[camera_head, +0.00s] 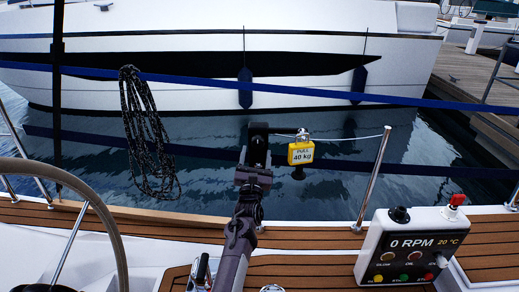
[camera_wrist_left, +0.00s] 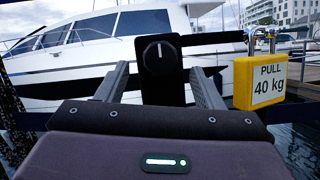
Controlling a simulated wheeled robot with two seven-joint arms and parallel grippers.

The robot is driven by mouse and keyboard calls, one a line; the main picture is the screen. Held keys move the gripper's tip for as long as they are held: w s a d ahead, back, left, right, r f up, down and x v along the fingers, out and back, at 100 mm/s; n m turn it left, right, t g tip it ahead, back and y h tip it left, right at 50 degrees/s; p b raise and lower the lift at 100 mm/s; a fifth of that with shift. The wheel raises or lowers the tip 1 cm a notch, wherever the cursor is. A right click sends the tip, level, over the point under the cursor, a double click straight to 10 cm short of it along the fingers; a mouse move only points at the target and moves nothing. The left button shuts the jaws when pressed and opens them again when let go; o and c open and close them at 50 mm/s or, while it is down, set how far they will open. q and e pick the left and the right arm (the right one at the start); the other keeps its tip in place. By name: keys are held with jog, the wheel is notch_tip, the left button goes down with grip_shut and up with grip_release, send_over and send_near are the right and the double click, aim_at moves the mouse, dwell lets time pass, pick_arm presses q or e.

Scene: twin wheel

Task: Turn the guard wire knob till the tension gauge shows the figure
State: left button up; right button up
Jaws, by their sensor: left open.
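The guard wire knob (camera_wrist_left: 159,58) is round and black with a white mark pointing up, set on a black plate (camera_head: 258,146) at the wire's end. My left gripper (camera_wrist_left: 163,84) is open, its fingers on either side of the knob and apart from it in the picture. I cannot tell whether they touch it. In the head view my left gripper (camera_head: 255,172) is just below the plate and hides the knob. A yellow block (camera_head: 301,153) marked "PULL 40 kg" hangs right of the plate; it also shows in the left wrist view (camera_wrist_left: 260,82). My right gripper is out of view.
A thin guard wire (camera_head: 350,137) runs to a leaning steel post (camera_head: 375,178). A control panel (camera_head: 412,246) reading 0 RPM stands at lower right. A steering wheel (camera_head: 95,195) is at left. Coiled rope (camera_head: 148,135) hangs over the water. A white boat (camera_head: 200,70) lies beyond.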

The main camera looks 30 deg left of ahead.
aim_at(257, 146)
pick_arm(q)
jog(key=b+x, duration=0.1)
jog(key=x, duration=0.2)
jog(key=shift+w+a, duration=0.1)
jog(key=shift+w, duration=0.15)
jog(key=shift+w+a+r, duration=0.1)
jog(key=shift+w+r, duration=0.1)
jog(key=shift+w, duration=0.05)
jog(key=c, duration=1)
jog(key=shift+m+h, duration=0.4)
jog(key=shift+m, duration=0.2)
